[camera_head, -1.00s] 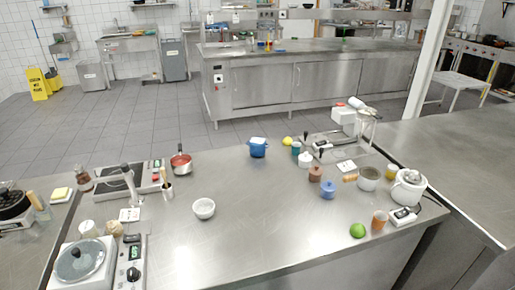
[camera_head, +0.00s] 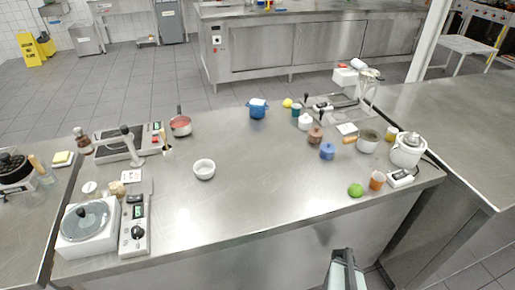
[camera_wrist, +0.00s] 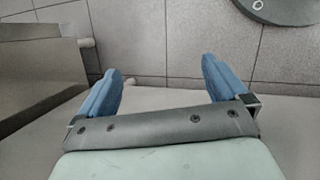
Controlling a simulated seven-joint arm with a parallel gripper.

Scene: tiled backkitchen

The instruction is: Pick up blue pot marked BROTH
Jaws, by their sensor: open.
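Two blue vessels stand on the steel table in the head view. One is a blue pot (camera_head: 257,110) with side handles and something white at its top, near the far edge. The other is a smaller, rounded blue lidded pot (camera_head: 327,151) right of the middle. No lettering is legible, so I cannot tell which is marked BROTH. My gripper shows in the wrist view (camera_wrist: 164,85) with its blue fingers wide apart and nothing between them. My arm (camera_head: 343,270) shows at the bottom of the head view, before the table's front edge, well away from both vessels.
A brown pot (camera_head: 315,135), a white jar (camera_head: 305,122) and a grey pot (camera_head: 368,141) crowd around the smaller blue pot. A green lime (camera_head: 355,190) and an orange cup (camera_head: 377,180) are nearer the front. A white bowl (camera_head: 204,169) stands left; the middle front is clear.

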